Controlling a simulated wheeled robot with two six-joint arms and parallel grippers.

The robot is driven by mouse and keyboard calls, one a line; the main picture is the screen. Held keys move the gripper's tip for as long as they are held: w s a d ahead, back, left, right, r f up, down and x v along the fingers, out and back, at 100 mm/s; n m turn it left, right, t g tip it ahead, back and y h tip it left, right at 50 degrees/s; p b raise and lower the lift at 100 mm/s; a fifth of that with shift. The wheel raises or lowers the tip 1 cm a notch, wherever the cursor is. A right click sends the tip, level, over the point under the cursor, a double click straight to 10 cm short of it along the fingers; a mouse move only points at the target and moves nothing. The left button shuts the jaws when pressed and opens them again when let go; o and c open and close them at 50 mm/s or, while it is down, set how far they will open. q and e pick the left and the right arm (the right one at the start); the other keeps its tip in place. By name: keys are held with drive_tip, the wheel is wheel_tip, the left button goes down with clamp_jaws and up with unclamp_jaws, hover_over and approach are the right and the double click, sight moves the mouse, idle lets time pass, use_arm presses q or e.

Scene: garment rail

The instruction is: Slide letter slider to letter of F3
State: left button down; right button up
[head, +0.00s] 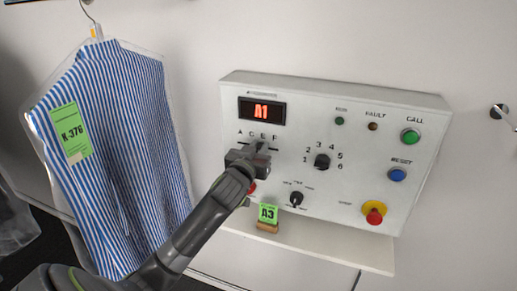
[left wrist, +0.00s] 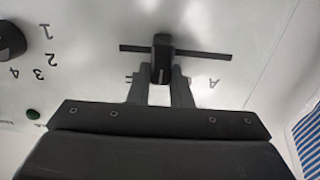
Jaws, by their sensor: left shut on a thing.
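The letter slider is a dark knob (left wrist: 162,58) on a black horizontal slot (left wrist: 205,54) in the left wrist view, whose picture is turned over. The knob stands somewhat left of the slot's middle there, away from the letter A (left wrist: 213,82). My left gripper (left wrist: 162,72) is shut on the knob, one finger on each side. In the head view my left gripper (head: 259,149) is at the slot, below the row of letters (head: 258,135), and hides most of the knob. The red display (head: 262,111) reads A1. My right gripper is not in view.
The control panel (head: 330,195) also has a numbered knob (head: 322,161), a lower knob (head: 296,199), green (head: 410,136) and blue (head: 397,174) buttons and a red stop button (head: 375,214). A green tag (head: 268,213) stands on the shelf (head: 330,247). A bagged striped shirt (head: 120,150) hangs left.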

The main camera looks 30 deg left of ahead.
sight(277, 144)
use_arm(q)
drive_tip(key=shift+w+d, duration=0.2)
drive_tip(key=shift+d, duration=0.7)
drive_tip(key=shift+w+d, duration=0.2)
drive_tip(key=shift+d, duration=0.7)
drive_tip(key=shift+a, duration=0.1)
drive_tip(key=c, duration=1.7)
unclamp_jaws()
drive_tip(key=o, duration=0.4)
drive_tip(key=shift+w+d, duration=0.1)
drive_tip(key=shift+d, duration=0.25)
drive_tip(key=shift+a, duration=0.1)
